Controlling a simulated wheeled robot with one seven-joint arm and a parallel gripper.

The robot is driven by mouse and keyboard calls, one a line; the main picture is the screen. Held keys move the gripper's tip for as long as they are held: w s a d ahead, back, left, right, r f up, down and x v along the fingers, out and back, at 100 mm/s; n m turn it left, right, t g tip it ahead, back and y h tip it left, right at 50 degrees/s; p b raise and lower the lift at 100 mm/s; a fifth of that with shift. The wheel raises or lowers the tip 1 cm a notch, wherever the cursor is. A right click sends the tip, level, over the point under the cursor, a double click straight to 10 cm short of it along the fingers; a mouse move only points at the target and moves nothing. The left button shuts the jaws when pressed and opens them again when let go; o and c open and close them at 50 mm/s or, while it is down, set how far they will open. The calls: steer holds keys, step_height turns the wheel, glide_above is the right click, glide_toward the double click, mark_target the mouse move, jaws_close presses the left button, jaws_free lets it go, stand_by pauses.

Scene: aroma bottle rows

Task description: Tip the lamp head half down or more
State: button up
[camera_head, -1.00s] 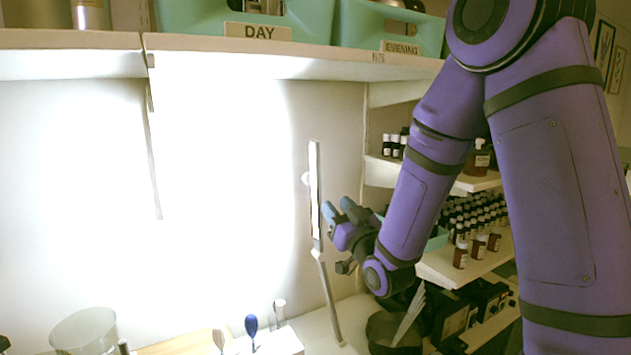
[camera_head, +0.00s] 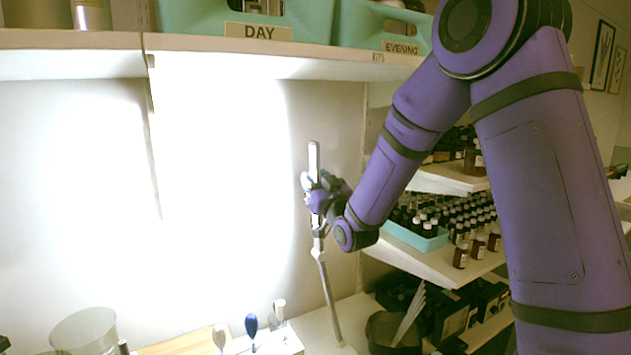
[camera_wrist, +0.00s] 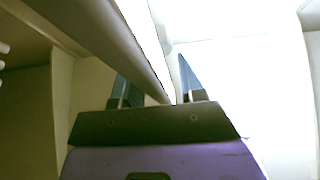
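The lamp has a slim, bright head (camera_head: 314,158) standing almost upright before the lit wall. Its thin stem (camera_head: 328,295) runs down to the bench in the head view. My gripper (camera_head: 312,195) is at the lower part of the lamp head and covers part of it. In the wrist view the lamp head (camera_wrist: 110,45) runs diagonally between the two fingers of my gripper (camera_wrist: 157,88). The fingers stand apart on either side of it, with narrow gaps seeming to show, so contact cannot be made out clearly.
A shelf (camera_head: 220,60) with green bins (camera_head: 240,18) hangs above. Shelves of small bottles (camera_head: 440,215) stand right, behind my arm. A dark bin (camera_head: 392,335) is beside the stem. A glass beaker (camera_head: 85,330) and a brush holder (camera_head: 270,343) stand lower left.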

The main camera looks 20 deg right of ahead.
jaws_close()
steer(key=shift+a, duration=0.15)
steer(key=s+a+f+n+g+y, duration=0.1)
steer(key=a+f+n+y, duration=0.1)
steer(key=a+n, duration=0.3)
steer(key=s+a+f+n+g+y, duration=0.1)
steer(key=a+f+n+g+y, duration=0.1)
steer(key=a+n, duration=0.4)
steer(key=shift+s+a+f+y, duration=0.25)
steer(key=shift+a+f+y, duration=0.25)
steer(key=shift+a+f, duration=0.15)
